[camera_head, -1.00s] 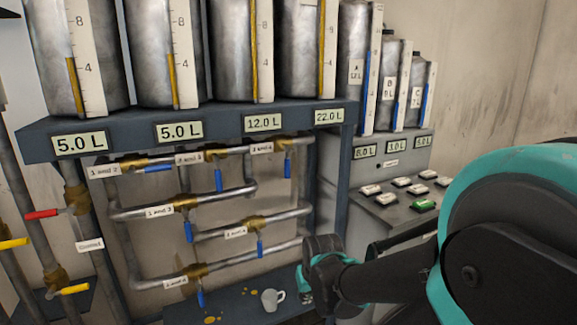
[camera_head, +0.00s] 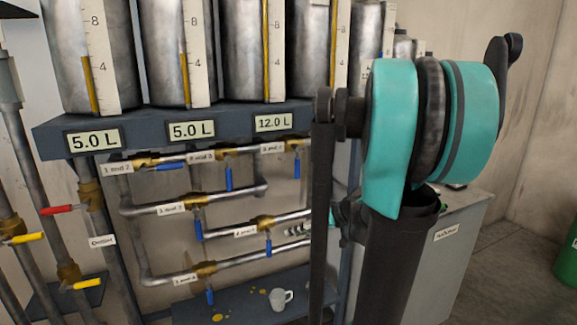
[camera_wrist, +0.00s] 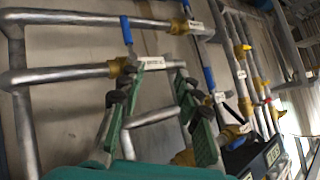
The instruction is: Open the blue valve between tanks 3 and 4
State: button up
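The blue valve most likely between tanks 3 and 4 is at the top right of the pipe rack; its small label (camera_head: 272,149) is too blurred to read surely. Its blue handle (camera_head: 297,169) hangs down, across the pipe. Tank 3 (camera_head: 243,50) and tank 4 (camera_head: 308,45) stand above it. My gripper (camera_wrist: 155,75) is open and empty in the wrist view, its green fingers apart in front of the pipes. A blue handle (camera_wrist: 126,30) shows just beyond the left fingertip; I cannot tell which valve it belongs to. In the head view my gripper is mostly hidden behind my arm.
The 1-and-2 valve's blue handle (camera_head: 170,167) lies along its pipe. Several other blue handles hang below the lower pipes. A red handle (camera_head: 58,210) and yellow handles are left. A white mug (camera_head: 280,299) stands on the low shelf (camera_head: 245,297). A grey console (camera_head: 462,235) is right.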

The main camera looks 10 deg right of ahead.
jog(key=w+d+r+n+t+y, duration=0.2)
jog(key=w+d+r+t+y, duration=0.1)
jog(key=w+d+r, duration=0.35)
jog(key=n+t+y, duration=0.2)
jog(key=n+t, duration=0.1)
send_near(297, 162)
jog(key=f+x, duration=0.2)
jog(key=x, duration=1.2)
jog(key=shift+w+d, duration=0.2)
jog(key=shift+w, duration=0.25)
jog(key=shift+c, duration=0.4)
grip_shut()
